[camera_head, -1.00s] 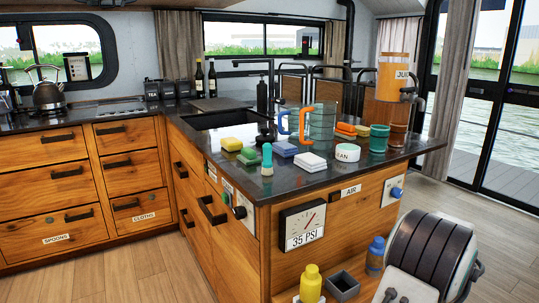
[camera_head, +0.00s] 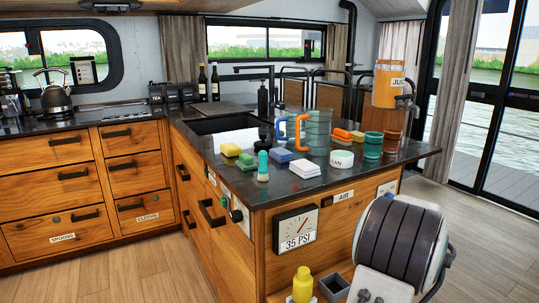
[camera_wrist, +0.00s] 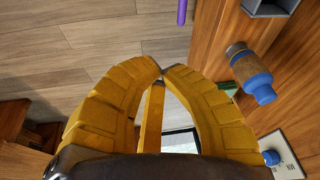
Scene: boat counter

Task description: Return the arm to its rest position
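My gripper (camera_wrist: 162,72) shows in the wrist view as two yellow ribbed fingers. Their tips meet, and no held object shows at the tips. A narrow yellow-brown strip shows in the gap between the fingers; I cannot tell what it is. In the head view my arm's dark rounded link stands at the lower right, in front of the counter's end, and my gripper is out of sight there. A bottle with a blue cap (camera_wrist: 258,86) lies to the right of my fingers in the wrist view, apart from them.
The dark counter (camera_head: 230,187) holds sponges, cups, a can and a juice dispenser (camera_head: 388,84). A pressure gauge (camera_head: 296,230) is on its end. A yellow bottle (camera_head: 302,286) and a grey open box (camera_head: 334,287) stand low beside my arm. The wooden floor (camera_head: 150,275) at left is clear.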

